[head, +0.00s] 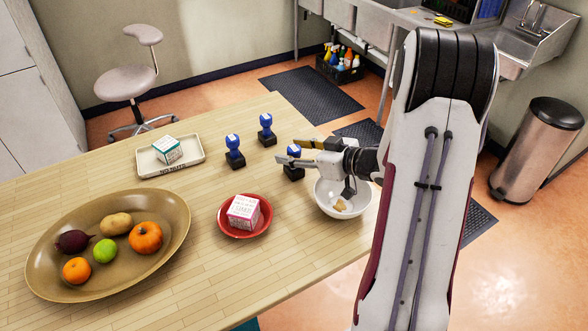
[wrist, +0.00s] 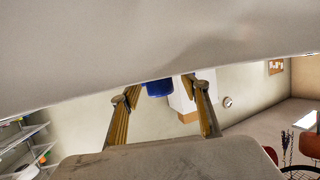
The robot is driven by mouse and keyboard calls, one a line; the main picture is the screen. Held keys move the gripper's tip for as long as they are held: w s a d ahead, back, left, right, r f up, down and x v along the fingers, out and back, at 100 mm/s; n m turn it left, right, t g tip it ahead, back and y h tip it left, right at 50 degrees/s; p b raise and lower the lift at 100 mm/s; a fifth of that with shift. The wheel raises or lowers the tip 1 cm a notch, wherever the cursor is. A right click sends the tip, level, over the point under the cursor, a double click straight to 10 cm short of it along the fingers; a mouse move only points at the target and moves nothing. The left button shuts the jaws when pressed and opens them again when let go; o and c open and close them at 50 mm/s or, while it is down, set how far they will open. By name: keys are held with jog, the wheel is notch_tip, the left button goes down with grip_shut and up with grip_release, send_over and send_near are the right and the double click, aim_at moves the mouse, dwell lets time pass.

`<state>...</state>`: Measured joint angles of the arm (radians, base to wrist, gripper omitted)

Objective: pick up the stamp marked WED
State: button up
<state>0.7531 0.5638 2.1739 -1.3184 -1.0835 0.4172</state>
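Three stamps with blue handles and black bases stand upright on the wooden table (head: 90,185): a left stamp (head: 234,147), a back stamp (head: 266,124) and a right stamp (head: 293,151). Their top labels are too small to read, so I cannot tell which is marked WED. My gripper (head: 296,152) is at the right stamp, which its fingers partly hide. In the wrist view the fingers of my gripper (wrist: 161,95) are spread, and a blue piece (wrist: 159,88), apparently a stamp handle, shows between their tips with gaps at the sides.
A white bowl (head: 326,199) with pale pieces inside stands close beneath my gripper. A red plate (head: 224,222) holds a pink-and-white box (head: 244,211). A tray (head: 151,165) holds a teal-and-white box (head: 168,150). A brown platter (head: 48,247) holds produce. A pale surface covers the top of the wrist view.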

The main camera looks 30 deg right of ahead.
grip_shut()
jog(key=shift+r, duration=0.15)
jog(key=shift+r, duration=4.9)
